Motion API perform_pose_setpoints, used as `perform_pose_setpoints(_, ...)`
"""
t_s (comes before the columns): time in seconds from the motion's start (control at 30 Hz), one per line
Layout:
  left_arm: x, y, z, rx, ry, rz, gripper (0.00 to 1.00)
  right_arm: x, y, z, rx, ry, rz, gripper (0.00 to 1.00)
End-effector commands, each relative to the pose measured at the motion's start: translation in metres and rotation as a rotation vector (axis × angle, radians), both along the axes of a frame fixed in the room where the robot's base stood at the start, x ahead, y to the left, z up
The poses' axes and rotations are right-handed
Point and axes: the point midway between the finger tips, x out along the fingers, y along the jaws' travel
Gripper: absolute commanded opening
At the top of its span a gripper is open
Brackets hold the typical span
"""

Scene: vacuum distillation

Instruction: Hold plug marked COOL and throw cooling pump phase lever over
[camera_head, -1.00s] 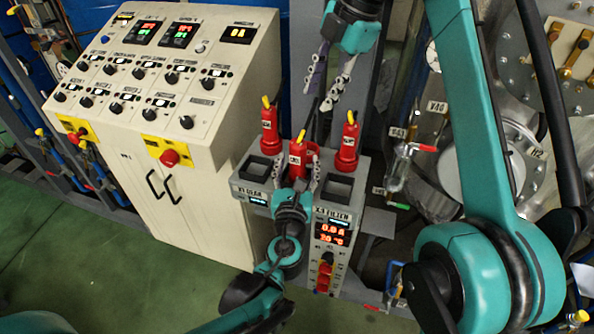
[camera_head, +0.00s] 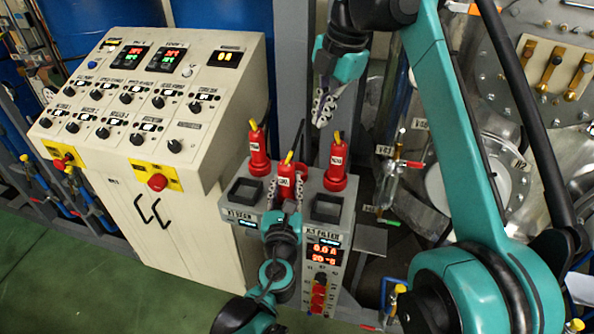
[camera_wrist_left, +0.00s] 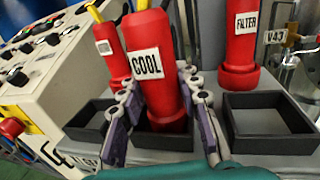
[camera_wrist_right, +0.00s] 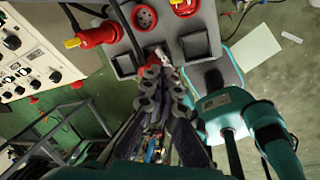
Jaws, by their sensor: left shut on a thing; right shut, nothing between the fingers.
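The red plug marked COOL (camera_head: 285,180) stands upright at the middle black-rimmed socket of the grey pedestal (camera_head: 345,222). It also shows in the left wrist view (camera_wrist_left: 150,62), its lower end inside the socket's rim. My left gripper (camera_head: 284,196) is shut on this plug, one finger on each side. My right gripper (camera_head: 322,122) is shut and empty, above and behind the pedestal, apart from the plugs. In the right wrist view its closed fingers (camera_wrist_right: 154,75) hide part of the pedestal top. I cannot clearly make out the phase lever.
A red plug marked FILTER (camera_head: 337,165) stands at the right, another red plug (camera_head: 258,150) at the left. Two empty black-rimmed sockets (camera_head: 326,207) flank the COOL plug. A beige control cabinet (camera_head: 165,215) is left; valves and pipework (camera_head: 400,165) are right.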

Motion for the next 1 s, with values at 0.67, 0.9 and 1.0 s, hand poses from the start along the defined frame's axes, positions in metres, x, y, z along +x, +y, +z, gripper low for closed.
perform_pose_setpoints(0.67, 0.000, 0.000, 0.000, 0.000, 0.000, 0.000, 0.00, 0.175, -0.171, -0.043, -0.474, -1.077, -0.138, 0.00)
perform_pose_setpoints(0.9, 0.000, 0.000, 0.000, 0.000, 0.000, 0.000, 0.00, 0.157, -0.159, -0.033, 0.052, -1.484, -0.318, 0.00)
perform_pose_setpoints(1.0, 0.000, 0.000, 0.000, 0.000, 0.000, 0.000, 0.00, 0.133, -0.148, -0.013, 0.281, -1.612, -0.321, 0.00)
